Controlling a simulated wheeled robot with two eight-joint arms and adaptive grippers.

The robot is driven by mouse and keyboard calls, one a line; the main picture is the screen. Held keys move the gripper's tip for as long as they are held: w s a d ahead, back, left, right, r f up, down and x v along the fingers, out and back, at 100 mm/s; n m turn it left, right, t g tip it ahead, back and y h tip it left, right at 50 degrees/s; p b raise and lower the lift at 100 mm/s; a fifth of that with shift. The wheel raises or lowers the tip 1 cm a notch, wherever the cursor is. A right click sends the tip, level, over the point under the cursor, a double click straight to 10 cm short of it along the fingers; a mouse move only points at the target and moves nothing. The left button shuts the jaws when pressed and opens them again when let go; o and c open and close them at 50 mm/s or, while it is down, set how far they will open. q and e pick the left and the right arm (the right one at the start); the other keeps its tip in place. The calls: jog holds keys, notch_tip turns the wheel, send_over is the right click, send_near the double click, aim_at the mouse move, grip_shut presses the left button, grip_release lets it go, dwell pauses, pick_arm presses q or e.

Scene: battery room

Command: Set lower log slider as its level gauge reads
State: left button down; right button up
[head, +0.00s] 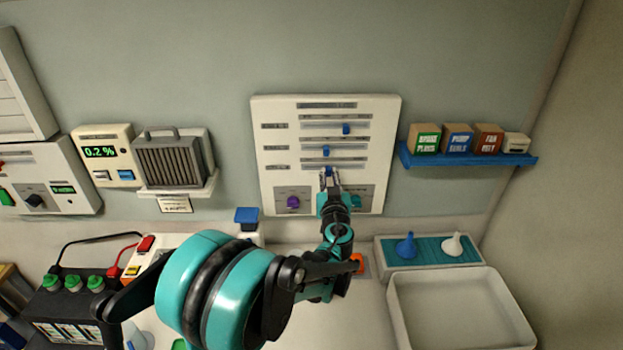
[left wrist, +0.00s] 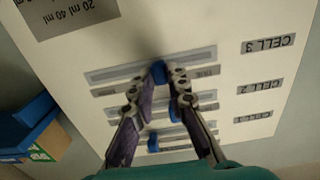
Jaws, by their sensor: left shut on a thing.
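The white log panel (head: 270,180) hangs on the wall with three horizontal sliders, each with a blue knob. The top knob (head: 346,128) sits right of the middle knob (head: 326,152). My left gripper (head: 328,177) reaches up to the lowest slider and is shut on its blue knob. In the left wrist view the panel appears upside down; the lower slider's knob (left wrist: 158,72) shows at my fingertips (left wrist: 168,80), on the row labelled CELL 3, near the middle of its track. I cannot make out a level gauge reading. My right gripper is out of view.
Below the sliders are a purple knob (head: 293,202) and a teal knob (head: 354,201). A blue shelf (head: 470,160) with small boxes is on the right. An empty white tray (head: 395,310) stands below it. A black battery with green caps (head: 52,281) stands at the lower left.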

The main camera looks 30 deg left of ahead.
pick_arm(q)
jog(key=w+d, duration=0.1)
jog(key=d, duration=0.1)
jog(key=w+d, duration=0.1)
jog(key=shift+w+d, duration=0.15)
jog(key=shift+d, duration=0.2)
jog(key=c, duration=1.5)
grip_release()
jog(key=v, duration=1.2)
